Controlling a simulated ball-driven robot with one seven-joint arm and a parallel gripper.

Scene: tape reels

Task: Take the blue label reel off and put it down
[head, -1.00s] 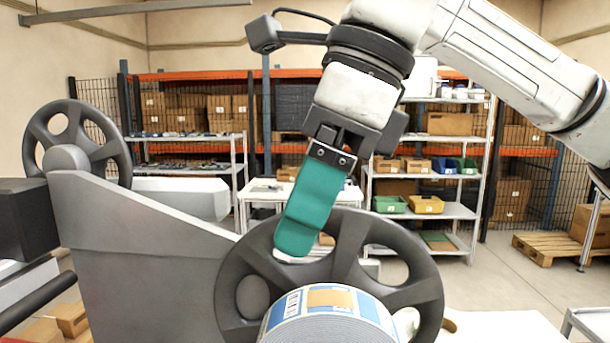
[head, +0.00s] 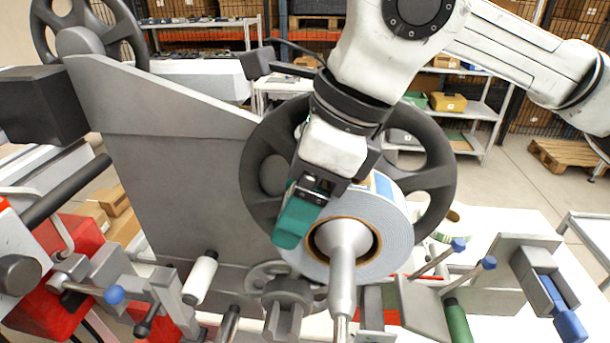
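The blue label reel (head: 388,235) is a thick pale roll with a brown core and some blue on its outer face. It sits on a grey spindle (head: 342,262) that runs through its core, in front of a dark spoked wheel (head: 436,170). My gripper (head: 297,218), with teal fingers, points down at the reel's upper left side. A finger overlaps the reel's left edge in the picture, and I cannot tell whether it touches. One finger mostly hides the other, so the gap between them does not show.
A grey machine plate (head: 170,170) stands to the left. Blue-knobbed levers (head: 458,245), rollers and brackets crowd the area below and beside the reel. A white table surface (head: 510,222) lies at right, partly free, with a green-and-white ring on it.

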